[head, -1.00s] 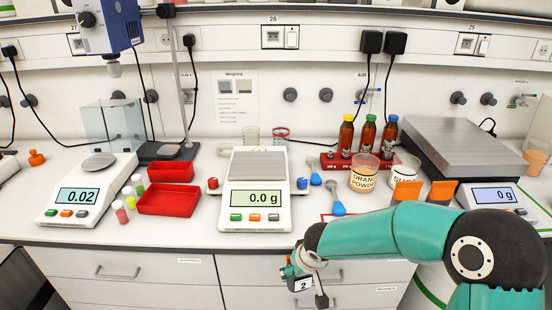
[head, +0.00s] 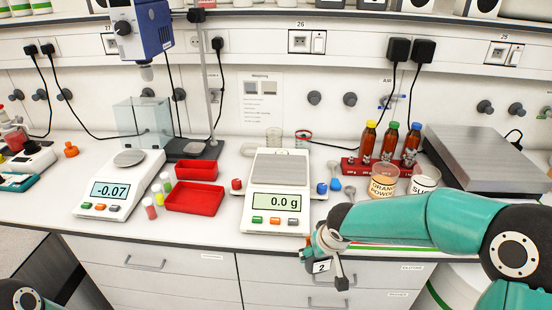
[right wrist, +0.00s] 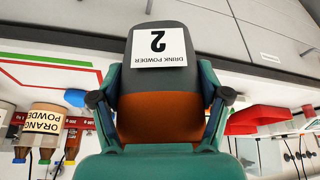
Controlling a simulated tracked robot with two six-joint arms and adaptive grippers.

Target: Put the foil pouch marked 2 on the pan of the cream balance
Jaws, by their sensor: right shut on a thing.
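The pouch marked 2 is grey and orange with a white "DRINK POWDER 2" label; it fills the middle of the right wrist view (right wrist: 160,75). My right gripper (right wrist: 160,108) is shut on it, one finger on each side. In the head view the right gripper (head: 325,243) is in front of the bench's front edge, right of and nearer than the cream balance; only a small part of the pouch with its "2" (head: 321,267) shows. The cream balance (head: 278,210) reads 0.0 g and its pan (head: 282,167) is empty. My left gripper is out of view.
Red and blue knobs flank the cream balance. Left are red trays (head: 195,198), small vials and another balance (head: 120,185) reading -0.07.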

